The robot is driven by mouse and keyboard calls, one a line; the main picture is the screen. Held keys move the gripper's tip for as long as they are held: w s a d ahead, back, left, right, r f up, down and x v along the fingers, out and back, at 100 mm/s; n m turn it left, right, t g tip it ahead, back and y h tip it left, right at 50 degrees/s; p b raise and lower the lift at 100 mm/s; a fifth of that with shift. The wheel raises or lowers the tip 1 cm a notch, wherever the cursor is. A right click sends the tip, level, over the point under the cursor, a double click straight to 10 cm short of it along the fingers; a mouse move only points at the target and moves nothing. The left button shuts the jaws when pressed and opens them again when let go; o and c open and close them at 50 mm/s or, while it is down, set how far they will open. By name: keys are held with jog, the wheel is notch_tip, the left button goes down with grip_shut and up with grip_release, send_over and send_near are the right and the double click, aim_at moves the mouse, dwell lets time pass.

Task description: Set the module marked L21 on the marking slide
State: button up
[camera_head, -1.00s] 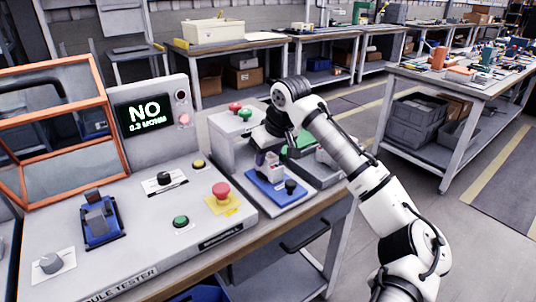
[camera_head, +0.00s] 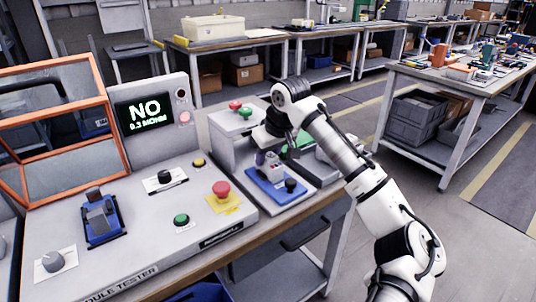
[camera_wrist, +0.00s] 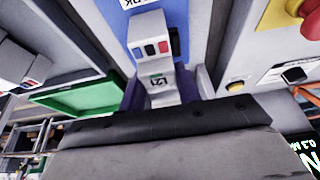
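The module marked L21 (camera_wrist: 160,82) is a grey block with red, blue and dark terminals. In the head view the module (camera_head: 268,163) is small beneath my wrist, over the rear part of the blue marking slide (camera_head: 272,190). My gripper (camera_wrist: 171,88) has its fingers at both sides of the module and appears shut on it. The slide's blue surface also shows behind the module in the wrist view (camera_wrist: 183,30). Whether the module's underside touches the slide is hidden.
A black knob (camera_head: 290,185) stands on the slide's right. The module tester (camera_head: 140,250) on the left has a red button (camera_head: 221,190), an open orange-framed cover (camera_head: 100,75) and a blue fixture (camera_head: 103,235). A green tray (camera_wrist: 75,97) lies beside the gripper.

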jog(key=o, duration=0.5)
jog(key=shift+r, duration=0.2)
jog(key=shift+f, duration=0.1)
jog(key=v, duration=1.4)
jog(key=shift+f, duration=0.1)
